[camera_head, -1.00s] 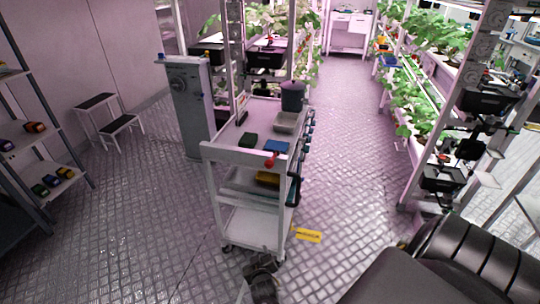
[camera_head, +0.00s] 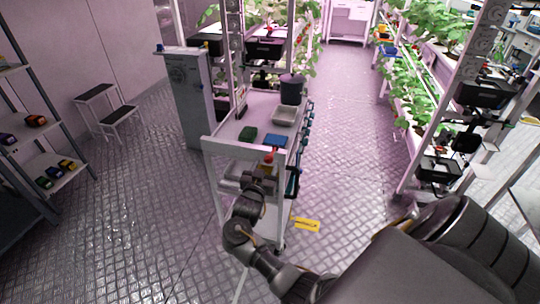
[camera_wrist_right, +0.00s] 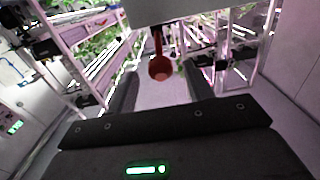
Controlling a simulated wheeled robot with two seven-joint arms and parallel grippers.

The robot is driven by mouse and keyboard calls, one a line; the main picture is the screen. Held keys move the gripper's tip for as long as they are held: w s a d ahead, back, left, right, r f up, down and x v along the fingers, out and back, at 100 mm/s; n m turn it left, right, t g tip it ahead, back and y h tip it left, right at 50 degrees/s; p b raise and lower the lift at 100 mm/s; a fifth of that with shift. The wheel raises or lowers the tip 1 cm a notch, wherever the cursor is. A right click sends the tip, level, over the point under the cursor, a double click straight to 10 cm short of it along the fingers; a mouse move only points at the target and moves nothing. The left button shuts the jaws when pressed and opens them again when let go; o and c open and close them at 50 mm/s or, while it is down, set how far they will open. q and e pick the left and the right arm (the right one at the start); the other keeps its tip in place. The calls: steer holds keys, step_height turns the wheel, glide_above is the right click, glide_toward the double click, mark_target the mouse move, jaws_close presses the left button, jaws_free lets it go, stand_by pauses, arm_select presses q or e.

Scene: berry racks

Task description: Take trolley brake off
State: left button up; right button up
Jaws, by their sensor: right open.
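The white trolley (camera_head: 222,146) stands in the middle of the head view, its near end facing me. A red brake lever with a rounded end (camera_head: 269,156) sits at the top of that near end. In the right wrist view the red lever (camera_wrist_right: 160,69) hangs down from a pale panel of the trolley (camera_wrist_right: 185,10). My right gripper (camera_head: 262,171) is just in front of the lever, partly covering the near end. In the wrist view its two fingers (camera_wrist_right: 161,82) are open, one on each side of the lever, with gaps showing. My left gripper is not in view.
The trolley carries a dark pot (camera_head: 292,90), a grey tray (camera_head: 284,116), a blue box (camera_head: 275,140) and a green box (camera_head: 247,134). A yellow tag (camera_head: 306,224) lies right of the trolley.

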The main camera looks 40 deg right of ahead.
mark_target(270, 156)
steer(key=shift+p+x, duration=0.3)
steer(key=shift+x, duration=2.5)
steer(key=shift+c, duration=0.4)
jaws_close()
